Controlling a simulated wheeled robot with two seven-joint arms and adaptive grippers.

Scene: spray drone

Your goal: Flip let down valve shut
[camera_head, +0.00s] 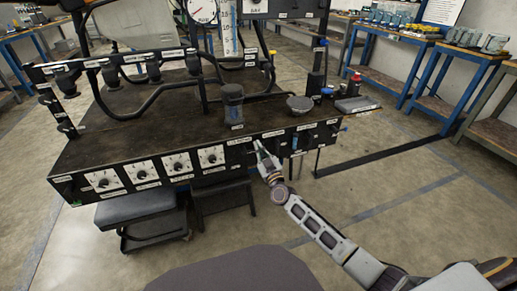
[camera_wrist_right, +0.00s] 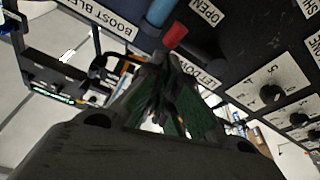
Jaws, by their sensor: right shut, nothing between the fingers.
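A red-tipped lever (camera_wrist_right: 174,36) sits on the dark panel in the right wrist view, beside an "OPEN" label (camera_wrist_right: 206,11) and a partly hidden label reading like "LETDOWN" (camera_wrist_right: 195,74). My right gripper (camera_wrist_right: 172,66) is shut and empty, its fingertips just below the red tip; I cannot tell whether they touch. In the head view my right gripper (camera_head: 260,149) is at the front panel of the bench, right of the row of dials. It hides the lever there. My left gripper is not in view.
The dark bench (camera_head: 110,148) has white dials (camera_head: 178,164) along its front and bent black pipes above. A blue handle (camera_wrist_right: 160,12) is close to the red tip.

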